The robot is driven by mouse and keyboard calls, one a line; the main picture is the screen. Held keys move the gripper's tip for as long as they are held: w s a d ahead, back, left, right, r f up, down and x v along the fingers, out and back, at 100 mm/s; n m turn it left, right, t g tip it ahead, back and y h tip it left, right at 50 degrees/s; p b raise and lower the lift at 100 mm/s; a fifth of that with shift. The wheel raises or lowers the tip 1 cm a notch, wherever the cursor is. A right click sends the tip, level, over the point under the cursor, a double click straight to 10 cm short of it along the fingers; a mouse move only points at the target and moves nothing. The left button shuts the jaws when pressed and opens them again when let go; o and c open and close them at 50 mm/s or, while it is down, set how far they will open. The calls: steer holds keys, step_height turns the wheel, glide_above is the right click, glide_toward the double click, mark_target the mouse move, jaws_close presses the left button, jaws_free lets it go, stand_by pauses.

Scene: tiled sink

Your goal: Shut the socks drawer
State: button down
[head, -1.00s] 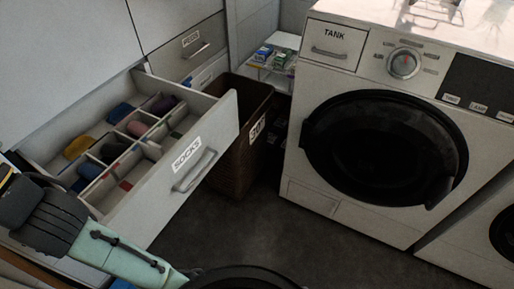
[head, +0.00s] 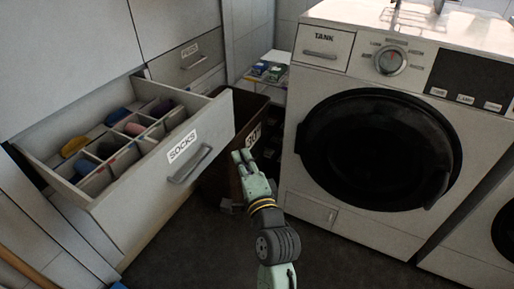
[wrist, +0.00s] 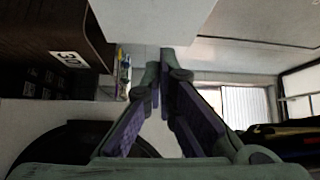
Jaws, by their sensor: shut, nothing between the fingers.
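The socks drawer (head: 140,178) is pulled well out of the white cabinet at the left of the head view. Its front bears a SOCKS label (head: 182,146) and a grey bar handle (head: 190,164). Rolled socks in several colours lie in its compartments. My gripper (head: 240,155) is shut and empty, in front of the drawer, to the right of the handle and apart from it in the picture. In the wrist view my gripper (wrist: 163,60) has its fingertips together, below a pale panel (wrist: 150,20) that I cannot identify for certain.
A dark brown bin (head: 222,178) stands between the drawer and the washing machine (head: 380,150). Another labelled drawer (head: 190,62) sits shut behind. A small shelf (head: 272,75) with boxes is at the back. Dark floor (head: 180,255) is clear in front of the drawer.

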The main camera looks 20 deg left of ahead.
step_height(320, 180, down, 2)
steer(key=d, duration=0.2)
steer(key=m+p, duration=0.1)
steer(key=p, duration=0.1)
glide_toward(225, 128)
steer(key=w+d, duration=0.1)
steer(key=w, duration=0.1)
steer(key=shift+h, duration=0.3)
steer(key=a, duration=0.2)
steer(key=w+a, duration=0.1)
steer(key=a, duration=0.1)
steer(key=shift+w+a+r+p, duration=0.1)
steer(key=shift+r+p, duration=0.15)
steer(key=shift+p, duration=0.1)
